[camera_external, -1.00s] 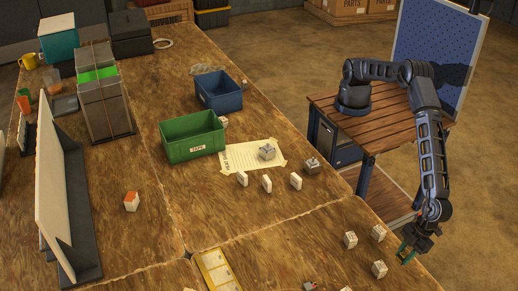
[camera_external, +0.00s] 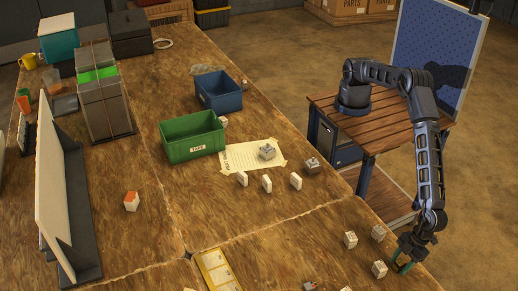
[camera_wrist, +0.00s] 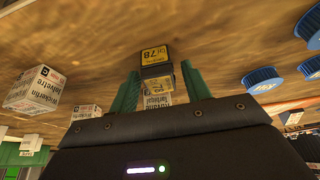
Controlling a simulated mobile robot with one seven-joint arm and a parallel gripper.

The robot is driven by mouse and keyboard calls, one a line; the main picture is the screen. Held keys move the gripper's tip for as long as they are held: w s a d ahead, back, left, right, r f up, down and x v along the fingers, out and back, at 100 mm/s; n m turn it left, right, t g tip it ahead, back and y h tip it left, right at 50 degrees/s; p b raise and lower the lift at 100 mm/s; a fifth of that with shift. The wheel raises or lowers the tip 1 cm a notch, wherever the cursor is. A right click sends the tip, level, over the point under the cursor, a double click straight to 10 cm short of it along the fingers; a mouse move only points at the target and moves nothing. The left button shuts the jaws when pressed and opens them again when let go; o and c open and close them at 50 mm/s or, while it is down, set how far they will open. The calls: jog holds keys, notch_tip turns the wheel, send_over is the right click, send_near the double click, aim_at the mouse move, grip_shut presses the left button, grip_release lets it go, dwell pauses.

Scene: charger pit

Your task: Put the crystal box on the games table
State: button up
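My gripper (camera_external: 402,267) is low at the near right edge of the big wooden table, with teal fingers pointing down. In the wrist view my gripper (camera_wrist: 160,72) has its fingers apart. A small dark box with yellow labels reading "78" (camera_wrist: 156,54) is between or just beyond the fingertips, and contact is not clear. A whitish printed face shows just below it. I cannot tell which box is the crystal box. White printed boxes stand close by (camera_external: 379,269), (camera_external: 350,240), (camera_external: 378,232). No surface is clearly marked as the games table.
Blue discs (camera_wrist: 262,80) lie right of the fingers in the wrist view. A green bin (camera_external: 192,138), a blue bin (camera_external: 218,92) and a taped paper sheet (camera_external: 245,156) are on the big table (camera_external: 225,210). A slatted wooden table (camera_external: 385,128) stands under my arm base.

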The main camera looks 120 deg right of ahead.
jog(key=shift+r, duration=0.1)
jog(key=v, duration=1.2)
